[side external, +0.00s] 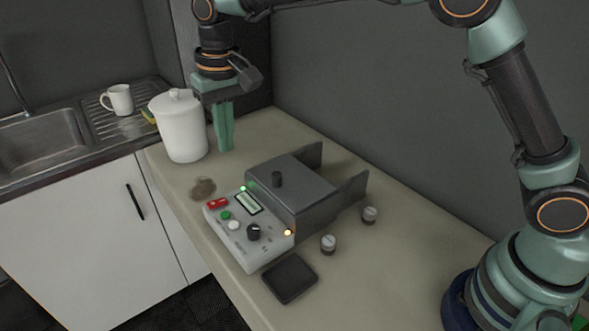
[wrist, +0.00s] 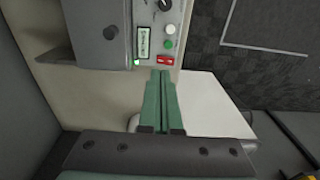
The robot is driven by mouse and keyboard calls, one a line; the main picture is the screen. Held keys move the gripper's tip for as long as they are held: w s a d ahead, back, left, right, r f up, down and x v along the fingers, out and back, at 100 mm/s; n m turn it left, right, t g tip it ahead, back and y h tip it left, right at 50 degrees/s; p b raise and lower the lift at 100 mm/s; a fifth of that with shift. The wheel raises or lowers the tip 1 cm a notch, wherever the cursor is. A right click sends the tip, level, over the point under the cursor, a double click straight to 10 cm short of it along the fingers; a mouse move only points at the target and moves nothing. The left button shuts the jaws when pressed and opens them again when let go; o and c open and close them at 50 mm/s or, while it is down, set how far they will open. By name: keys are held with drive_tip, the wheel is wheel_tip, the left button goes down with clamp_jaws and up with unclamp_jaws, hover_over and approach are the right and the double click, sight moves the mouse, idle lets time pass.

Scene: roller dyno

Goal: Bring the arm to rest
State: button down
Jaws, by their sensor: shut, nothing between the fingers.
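My gripper (side external: 226,148) points down beside the white lidded canister (side external: 182,128), on its right in the side view. Its green fingers are together with nothing between them. In the wrist view the shut fingers (wrist: 162,76) end near the red switch of the control panel. The dyno is a dark grey housing (side external: 292,178) with a light control panel (side external: 262,245) in front of it. The panel carries a lit display, a red switch, green and white buttons and a black knob. A green light and an orange light are on. The canister is mostly hidden in the wrist view.
Two small metal-topped weights (side external: 328,243) stand right of the panel. A dark square pad (side external: 290,278) lies in front of them. A brown stain-like patch (side external: 202,188) is on the counter. A mug (side external: 118,99) stands by the sink (side external: 40,145). The counter's back right is clear.

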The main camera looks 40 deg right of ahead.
drive_tip(key=s+d+r+t, duration=0.1)
drive_tip(key=s+d+r, duration=0.3)
drive_tip(key=d, duration=0.3)
drive_tip(key=s+d+r+t, duration=0.2)
drive_tip(key=s+d+r, duration=0.2)
drive_tip(key=d, duration=0.3)
drive_tip(key=s+d+f+t, duration=0.2)
drive_tip(key=s+d+f, duration=0.2)
drive_tip(key=s+d, duration=0.4)
drive_tip(key=s, duration=0.2)
drive_tip(key=shift+s, duration=0.4)
